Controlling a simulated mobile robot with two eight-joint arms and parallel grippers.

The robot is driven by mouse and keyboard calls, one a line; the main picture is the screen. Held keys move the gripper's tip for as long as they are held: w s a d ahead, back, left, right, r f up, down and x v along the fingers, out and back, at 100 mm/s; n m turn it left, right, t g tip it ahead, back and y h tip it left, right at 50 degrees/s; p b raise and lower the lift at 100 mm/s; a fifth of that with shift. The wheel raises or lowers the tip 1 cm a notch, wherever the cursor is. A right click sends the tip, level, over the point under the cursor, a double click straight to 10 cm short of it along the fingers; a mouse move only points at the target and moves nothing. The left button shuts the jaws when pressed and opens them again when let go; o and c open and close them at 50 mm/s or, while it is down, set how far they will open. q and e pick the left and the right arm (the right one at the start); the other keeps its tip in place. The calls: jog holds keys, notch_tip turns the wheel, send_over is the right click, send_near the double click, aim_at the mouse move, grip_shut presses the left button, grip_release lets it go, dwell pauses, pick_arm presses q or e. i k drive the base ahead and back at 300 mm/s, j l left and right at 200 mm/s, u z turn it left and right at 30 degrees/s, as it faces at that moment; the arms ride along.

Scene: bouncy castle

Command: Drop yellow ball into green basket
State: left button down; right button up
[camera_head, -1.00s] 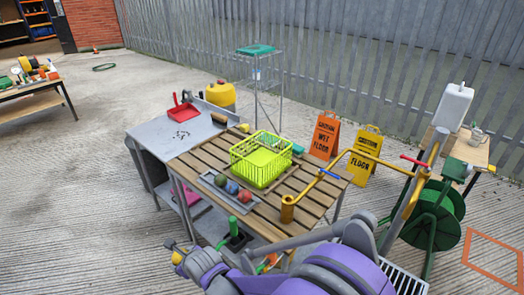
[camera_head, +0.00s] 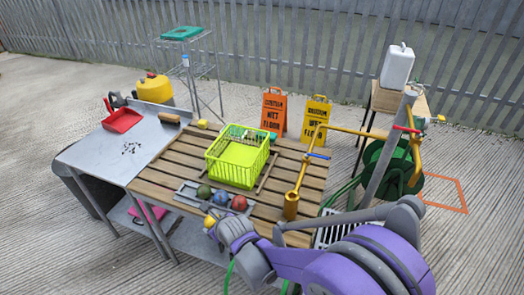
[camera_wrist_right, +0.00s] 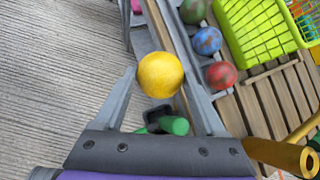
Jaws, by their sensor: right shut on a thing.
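The yellow ball (camera_wrist_right: 160,75) is held between the fingertips of my right gripper (camera_wrist_right: 162,80), which is shut on it. In the head view the right gripper (camera_head: 212,222) is at the table's near edge, just in front of the tray of balls, with the yellow ball (camera_head: 209,221) small and partly hidden. The green basket (camera_head: 238,160) is a bright, open-topped wire-style basket on the slatted table, behind the balls and apart from the gripper. Its near corner also shows in the wrist view (camera_wrist_right: 262,48). My left gripper is not in view.
Green (camera_head: 203,192), blue (camera_head: 221,197) and red (camera_head: 239,203) balls sit in a grey tray between gripper and basket. A yellow pipe with an orange-brown end (camera_head: 291,205) stands right of the basket. A grey worktop (camera_head: 120,155) adjoins on the left.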

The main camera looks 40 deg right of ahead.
aim_at(247, 159)
jog(key=i+j+z, duration=0.15)
jog(key=z, duration=0.2)
jog(key=i+j+z, duration=0.2)
jog(key=z, duration=0.15)
jog(key=i+j+z, duration=0.15)
jog(key=z, duration=0.25)
jog(key=i+j+z, duration=0.25)
jog(key=j+z, duration=0.45)
jog(key=i+j, duration=0.05)
jog(key=j, duration=0.05)
